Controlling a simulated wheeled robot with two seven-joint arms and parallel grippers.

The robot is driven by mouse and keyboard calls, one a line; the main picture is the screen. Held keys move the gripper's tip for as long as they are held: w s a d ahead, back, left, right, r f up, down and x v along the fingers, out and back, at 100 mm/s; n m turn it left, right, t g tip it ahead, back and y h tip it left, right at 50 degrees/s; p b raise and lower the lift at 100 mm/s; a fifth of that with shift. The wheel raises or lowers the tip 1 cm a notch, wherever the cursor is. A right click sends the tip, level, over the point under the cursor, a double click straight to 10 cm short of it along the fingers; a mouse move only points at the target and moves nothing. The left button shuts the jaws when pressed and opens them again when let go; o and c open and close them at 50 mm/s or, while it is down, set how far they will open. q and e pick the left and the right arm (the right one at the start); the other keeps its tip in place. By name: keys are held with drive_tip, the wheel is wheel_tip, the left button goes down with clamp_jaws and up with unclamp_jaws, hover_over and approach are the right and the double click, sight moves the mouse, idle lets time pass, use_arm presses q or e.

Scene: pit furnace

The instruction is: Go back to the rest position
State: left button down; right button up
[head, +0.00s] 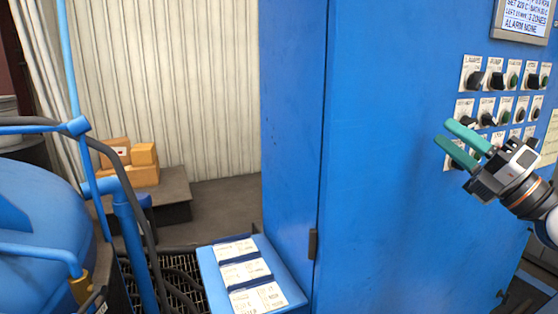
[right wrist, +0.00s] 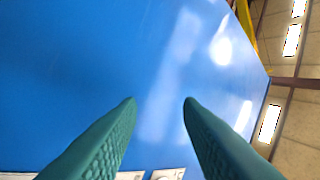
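My right gripper (head: 443,134) is in front of the blue control cabinet (head: 390,150), beside its rows of labelled knobs (head: 497,112). Its two green fingers are apart with nothing between them. In the right wrist view the open fingers (right wrist: 160,102) face the blue cabinet surface (right wrist: 90,60), with edges of pale labels low in the picture. I cannot tell whether the fingers touch the cabinet. My left gripper is not in the head view.
A display panel (head: 527,17) sits at the upper right. A blue ledge with cards (head: 212,274) is at the bottom middle. A blue vessel (head: 40,215) with pipes and hoses stands left. Cardboard boxes (head: 143,154) lie on a dark platform (head: 178,190) by the corrugated wall.

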drive_tip(key=s+d+f+m+g+h, duration=0.1)
drive_tip(key=s+f+m+h, duration=0.1)
drive_tip(key=f+m+h, duration=1.1)
drive_tip(key=s+f+m+h, duration=0.3)
drive_tip(key=f+m+h, duration=0.3)
drive_tip(key=f+m, duration=1.15)
drive_tip(key=s+a+f+g+y, duration=0.1)
drive_tip(key=s+a+f+g, duration=0.25)
drive_tip(key=s+f, duration=0.4)
drive_tip(key=s+a+f+g+y, duration=0.25)
drive_tip(key=s+f+g, duration=0.25)
drive_tip(key=s+f, duration=0.3)
drive_tip(key=s+a+f+g, duration=0.4)
drive_tip(key=s+f+g, duration=0.15)
drive_tip(key=s, duration=0.35)
drive_tip(key=s+f+x, duration=0.1)
drive_tip(key=s+x, duration=0.2)
drive_tip(key=x, duration=1)
drive_tip(key=s+x, duration=0.3)
drive_tip(key=x, duration=1)
drive_tip(key=s+d+f+g, duration=0.1)
drive_tip(key=s+d+f, duration=0.2)
drive_tip(key=s+f, duration=1.3)
drive_tip(key=shift+s+f+g, duration=0.3)
drive_tip(key=shift+s+f, duration=0.05)
